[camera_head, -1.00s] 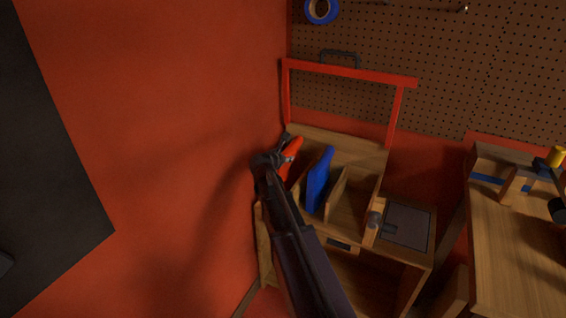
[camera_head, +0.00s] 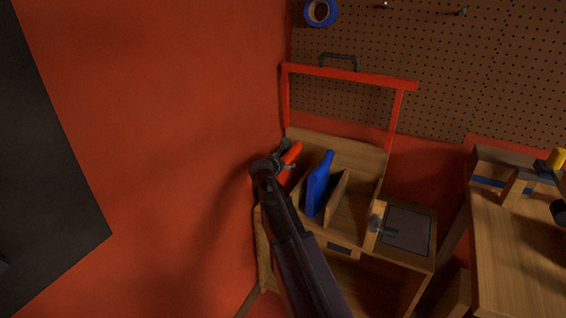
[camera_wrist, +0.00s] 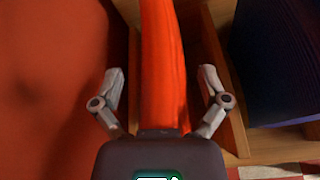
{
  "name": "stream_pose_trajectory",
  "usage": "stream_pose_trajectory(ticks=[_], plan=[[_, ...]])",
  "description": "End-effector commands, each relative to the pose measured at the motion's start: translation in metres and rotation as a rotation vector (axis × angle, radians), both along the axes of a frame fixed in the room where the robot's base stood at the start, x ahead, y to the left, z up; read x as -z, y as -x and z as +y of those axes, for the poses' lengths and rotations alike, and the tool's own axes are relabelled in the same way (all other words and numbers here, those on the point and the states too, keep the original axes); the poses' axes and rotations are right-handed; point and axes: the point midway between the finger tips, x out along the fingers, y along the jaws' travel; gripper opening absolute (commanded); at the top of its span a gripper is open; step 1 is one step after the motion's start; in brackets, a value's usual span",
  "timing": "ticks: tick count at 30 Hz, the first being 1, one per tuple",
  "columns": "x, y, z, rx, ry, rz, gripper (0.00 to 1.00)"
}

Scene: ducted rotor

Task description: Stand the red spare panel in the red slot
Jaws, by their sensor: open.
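The red spare panel (camera_head: 291,158) stands at the left end of the wooden rack, tilted in the head view, with its lower part hidden behind my arm. In the wrist view the red panel (camera_wrist: 162,65) runs up between my fingers, with a gap on each side. My gripper (camera_head: 286,155) is open around the panel near its upper part; in the wrist view my gripper (camera_wrist: 162,80) has both fingers spread clear of it. The red slot cannot be made out clearly; wooden dividers flank the panel.
A blue panel (camera_head: 318,185) stands in the compartment to the right; it also shows dark in the wrist view (camera_wrist: 270,70). A red frame (camera_head: 350,74) rises behind the rack. The orange-red wall (camera_head: 180,120) is close on the left. A wooden bench (camera_head: 515,240) is at right.

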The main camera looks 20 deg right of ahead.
Motion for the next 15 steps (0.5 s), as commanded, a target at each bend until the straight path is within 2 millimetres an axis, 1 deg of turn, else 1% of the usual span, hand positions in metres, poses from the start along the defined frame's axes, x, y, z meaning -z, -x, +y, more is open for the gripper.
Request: stream_pose_trajectory(ticks=[11, 15], plan=[[-0.0038, -0.0001, 0.0003, 0.000, 0.000, 0.000, 0.94], [-0.0087, 0.0085, 0.0098, -0.002, 0.001, 0.000, 0.94]])
